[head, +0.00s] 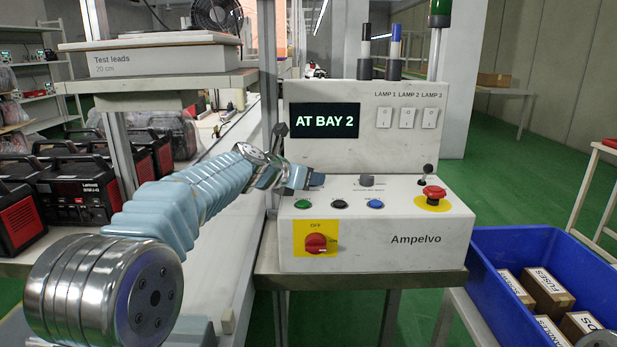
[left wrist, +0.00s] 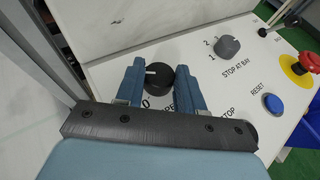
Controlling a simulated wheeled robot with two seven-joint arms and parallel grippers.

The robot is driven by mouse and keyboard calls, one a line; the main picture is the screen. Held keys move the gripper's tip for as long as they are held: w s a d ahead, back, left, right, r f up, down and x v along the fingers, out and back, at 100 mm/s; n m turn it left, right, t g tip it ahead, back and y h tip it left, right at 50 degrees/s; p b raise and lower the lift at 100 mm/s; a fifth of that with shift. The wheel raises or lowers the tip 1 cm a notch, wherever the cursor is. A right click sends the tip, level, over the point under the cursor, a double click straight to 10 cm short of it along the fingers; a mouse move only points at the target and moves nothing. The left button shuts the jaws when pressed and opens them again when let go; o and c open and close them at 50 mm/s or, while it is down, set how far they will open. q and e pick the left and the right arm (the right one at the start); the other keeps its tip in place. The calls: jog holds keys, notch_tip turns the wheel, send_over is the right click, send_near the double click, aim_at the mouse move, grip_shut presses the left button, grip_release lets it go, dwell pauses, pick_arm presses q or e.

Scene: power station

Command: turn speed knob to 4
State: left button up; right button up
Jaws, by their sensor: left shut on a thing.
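The speed knob (left wrist: 160,77) is a round black dial on the white panel, seen in the left wrist view between my left fingers. Its white pointer line points toward the left of that picture. A "0" and part of the "SPEED" label show below it; the other scale marks are hidden or unreadable. My left gripper (left wrist: 160,88) is shut on the knob, one blue finger on each side. In the head view my left gripper (head: 312,180) reaches the left rear of the console's sloping panel and mostly hides the knob.
The grey stop-at-bay knob (left wrist: 228,47) is right of the speed knob. Green (head: 302,204), black (head: 340,204) and blue (head: 376,204) buttons sit in front. A red emergency button (head: 434,193) is at right, a red switch (head: 316,243) below. The screen (head: 324,120) reads "AT BAY 2".

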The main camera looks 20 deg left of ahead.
pick_arm(q)
jog(key=shift+w+a+m+g+h, duration=0.1)
jog(key=shift+a+m+g+h, duration=0.25)
jog(key=shift+m+h, duration=0.4)
jog(key=shift+d+m+g+h, duration=0.1)
jog(key=shift+m+g+h, duration=1.05)
jog(key=shift+m+h, duration=0.45)
jog(key=o, duration=1)
jog(key=v, duration=1.3)
jog(key=shift+a+r, duration=0.15)
jog(key=shift+a, duration=0.2)
